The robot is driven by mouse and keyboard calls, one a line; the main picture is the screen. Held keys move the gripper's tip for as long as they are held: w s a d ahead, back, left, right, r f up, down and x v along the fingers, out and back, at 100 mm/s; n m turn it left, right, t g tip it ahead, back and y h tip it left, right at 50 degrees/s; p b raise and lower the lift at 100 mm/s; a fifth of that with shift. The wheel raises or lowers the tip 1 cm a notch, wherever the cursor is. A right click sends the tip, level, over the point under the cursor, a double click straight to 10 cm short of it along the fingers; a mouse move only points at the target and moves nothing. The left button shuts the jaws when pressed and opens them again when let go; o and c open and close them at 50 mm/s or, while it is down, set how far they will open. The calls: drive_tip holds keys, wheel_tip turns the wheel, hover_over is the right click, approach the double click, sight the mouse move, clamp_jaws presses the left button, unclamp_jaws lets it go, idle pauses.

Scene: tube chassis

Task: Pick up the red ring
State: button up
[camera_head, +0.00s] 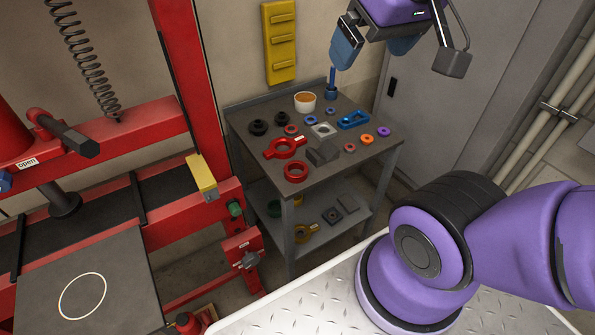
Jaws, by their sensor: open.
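A red ring (296,171) lies flat near the front left edge of the grey cart's top (330,178). A red flanged part with a round hole (270,153) lies just behind it. A smaller red ring (291,130) lies further back. My gripper (375,46) is at the top of the view, above the back of the cart, partly cut off by the frame's edge. Its blue fingers are apart and I see nothing between them. It is well away from the red ring, higher and to the right in the picture.
An upright blue peg (331,82) and a white cup (305,102) stand at the back. Black knobs (258,127), grey blocks (323,154) and a blue bracket (354,120) share the top. A red press frame (207,90) rises close on the left.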

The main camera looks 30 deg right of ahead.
idle(0.3)
drive_tip(key=shift+o, duration=0.5)
drive_tip(key=m+g, duration=0.5)
drive_tip(key=m, duration=0.4)
hover_over(296, 169)
drive_tip(key=s, duration=0.2)
wheel_tip(296, 169, down, 34)
drive_tip(key=f, duration=0.4)
drive_tip(key=shift+w+a+f, duration=0.1)
drive_tip(key=shift+a+f, duration=0.25)
drive_tip(key=shift+f, duration=0.05)
drive_tip(key=shift+a+f, duration=0.15)
drive_tip(key=shift+f, duration=1.4)
drive_tip(key=shift+a+f, duration=0.1)
drive_tip(key=shift+f, duration=1.45)
